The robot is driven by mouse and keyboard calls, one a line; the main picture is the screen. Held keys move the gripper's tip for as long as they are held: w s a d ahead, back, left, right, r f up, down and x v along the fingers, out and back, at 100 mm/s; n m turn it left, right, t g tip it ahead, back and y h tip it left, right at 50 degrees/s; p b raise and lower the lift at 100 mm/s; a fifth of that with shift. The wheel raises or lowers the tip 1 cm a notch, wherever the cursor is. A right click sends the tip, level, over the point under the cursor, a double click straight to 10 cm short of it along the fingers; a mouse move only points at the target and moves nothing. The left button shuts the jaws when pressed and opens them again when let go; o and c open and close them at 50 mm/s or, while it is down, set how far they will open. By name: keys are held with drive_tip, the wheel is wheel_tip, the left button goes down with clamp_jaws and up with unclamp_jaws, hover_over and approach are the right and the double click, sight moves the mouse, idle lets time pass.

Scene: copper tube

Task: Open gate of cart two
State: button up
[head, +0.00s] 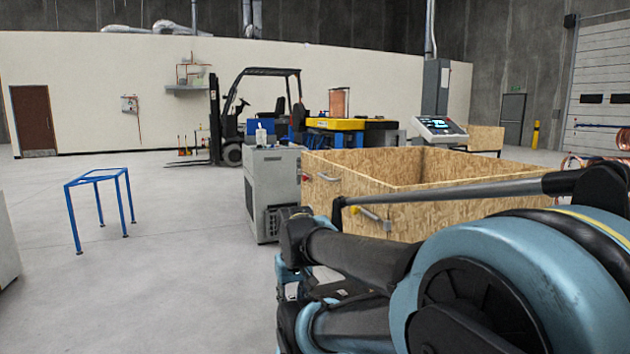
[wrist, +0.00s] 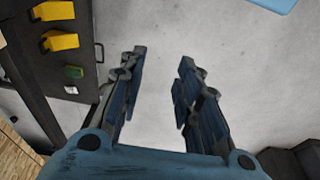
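A large open-topped cart box (head: 360,210) of pressed-wood board stands right of centre in the head view. A second wooden box (head: 487,138) stands farther back at the right. I cannot tell which is cart two. In the wrist view my gripper (wrist: 162,57) is open and empty over bare floor, its fingers apart. The gate is not clearly identifiable.
In the wrist view a dark panel (wrist: 50,85) with yellow pieces (wrist: 60,41) lies left of my gripper, apart from it. A grey cabinet (head: 272,190) stands beside the cart. A blue frame (head: 97,178) stands left, with clear floor around it. A forklift (head: 258,115) is behind.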

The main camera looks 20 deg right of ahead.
drive_tip(key=g+h, duration=0.1)
drive_tip(key=h, duration=1.9)
approach(324, 177)
drive_tip(key=w+d, duration=0.1)
drive_tip(key=d, duration=0.6)
drive_tip(key=w+d+r, duration=0.1)
drive_tip(key=d, duration=0.2)
drive_tip(key=shift+w+d+r, duration=0.1)
drive_tip(key=shift+w+d, duration=0.05)
drive_tip(key=shift+w, duration=0.2)
clamp_jaws()
